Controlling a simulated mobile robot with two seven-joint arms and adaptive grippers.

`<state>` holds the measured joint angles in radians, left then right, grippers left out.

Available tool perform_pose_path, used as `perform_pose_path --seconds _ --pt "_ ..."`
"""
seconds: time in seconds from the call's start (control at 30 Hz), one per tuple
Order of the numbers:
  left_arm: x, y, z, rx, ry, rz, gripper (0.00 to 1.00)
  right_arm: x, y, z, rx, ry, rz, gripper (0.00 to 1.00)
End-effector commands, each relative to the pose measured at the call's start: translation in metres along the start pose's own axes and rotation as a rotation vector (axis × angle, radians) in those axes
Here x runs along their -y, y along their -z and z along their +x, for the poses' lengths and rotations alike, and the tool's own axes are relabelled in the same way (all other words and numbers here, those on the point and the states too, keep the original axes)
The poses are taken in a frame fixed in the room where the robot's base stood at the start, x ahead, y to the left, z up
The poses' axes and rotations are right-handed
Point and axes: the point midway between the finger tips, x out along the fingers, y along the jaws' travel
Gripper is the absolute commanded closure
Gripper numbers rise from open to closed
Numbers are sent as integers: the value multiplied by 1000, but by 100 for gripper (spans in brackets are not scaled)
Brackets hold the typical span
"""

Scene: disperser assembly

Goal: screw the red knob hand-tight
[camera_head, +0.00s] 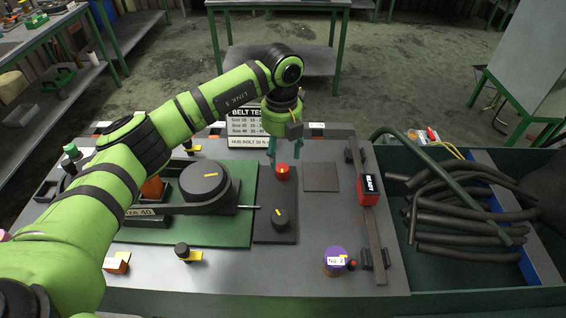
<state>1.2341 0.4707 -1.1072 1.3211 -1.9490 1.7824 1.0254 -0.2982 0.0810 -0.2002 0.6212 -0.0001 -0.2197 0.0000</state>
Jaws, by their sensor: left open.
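The red knob (282,171) sits at the far end of a dark plate (263,234), with a small yellow mark on its top. My left gripper (284,150) points down at the knob from above and slightly behind. Its teal fingers are apart, one to each side of the knob's far part. I cannot tell whether they touch it. A black knob (281,218) with a yellow mark stands on the same plate, nearer to me. My right gripper does not show.
A belt and pulley (203,185) on a green plate stand left of the knob. A "BELT TES" sign (247,122) is behind the gripper. Right are a rail with a red "READY" box (370,190) and a bin of black hoses (460,210). A purple "No. 2" cylinder (334,261) stands in front.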

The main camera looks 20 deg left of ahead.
Motion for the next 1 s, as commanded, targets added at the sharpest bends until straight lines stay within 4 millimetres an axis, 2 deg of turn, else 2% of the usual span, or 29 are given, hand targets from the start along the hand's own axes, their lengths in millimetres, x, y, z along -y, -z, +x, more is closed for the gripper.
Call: perform_pose_path --seconds 0.1,0.33,0.67,0.7,0.77,0.8,0.83,1.0 --pt "0 2 18 -7 -1 2 43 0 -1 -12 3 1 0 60" --pt "2 2 47 -5 4 3 43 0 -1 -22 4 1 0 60" --pt "2 2 55 -2 6 6 43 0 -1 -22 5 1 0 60" --pt "2 2 55 -2 6 6 47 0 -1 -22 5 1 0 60" --pt "2 2 55 -2 6 6 71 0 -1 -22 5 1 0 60" --pt "2 2 55 -2 6 6 87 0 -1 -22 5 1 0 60" --pt "2 2 55 -3 6 6 96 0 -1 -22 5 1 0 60" --pt "3 3 55 -6 6 8 97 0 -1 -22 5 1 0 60"
